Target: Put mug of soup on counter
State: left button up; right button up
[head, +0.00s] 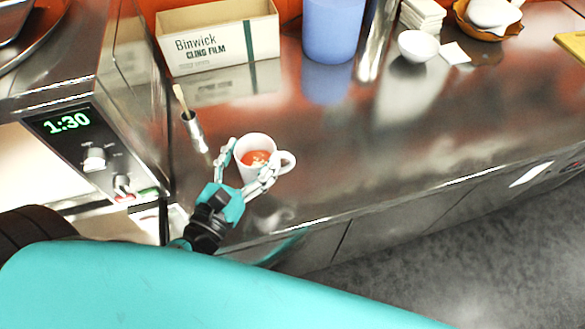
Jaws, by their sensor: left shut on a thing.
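A white mug of orange-red soup (258,144) is upright at the front left part of the steel counter (330,150), with its handle to the right. My left gripper (248,164) is shut on the mug, with one finger on each side of its body. I cannot tell whether the mug's base touches the counter. My right gripper is not in view.
A microwave (92,120) showing 1:30 stands at the left. Behind the mug are a small metal pot with a brush (192,130), a cling film box (218,38) and a blue container (332,28). A white bowl (418,45) stands farther right. The counter right of the mug is clear.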

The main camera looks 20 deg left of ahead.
aim_at(252, 162)
pick_arm(q)
jog(key=shift+s+d+f+m+h+b, duration=0.2)
jog(key=shift+s+f+m+h+b, duration=0.4)
jog(key=shift+h, duration=0.3)
jog(key=s+d+f+m+g+h+b, duration=0.1)
jog(key=s+d+m+g+h+b, duration=0.1)
jog(key=s+m+g+h+b, duration=0.25)
jog(key=shift+t+h, duration=0.65)
jog(key=shift+h, duration=0.2)
jog(key=shift+w+d+f+p, duration=0.2)
jog(key=shift+w+f+p, duration=0.85)
jog(key=shift+w, duration=1.35)
jog(key=shift+w+d+f+p, duration=0.2)
jog(key=shift+w+f+p, duration=0.5)
jog(key=shift+w+p, duration=1.15)
jog(key=shift+w+d+f+p, duration=0.2)
jog(key=shift+w+f+p, duration=0.6)
jog(key=shift+w, duration=2.1)
jog(key=shift+f, duration=0.15)
jog(key=shift+f+b, duration=0.15)
jog(key=shift+b, duration=0.15)
jog(key=o, duration=1.7)
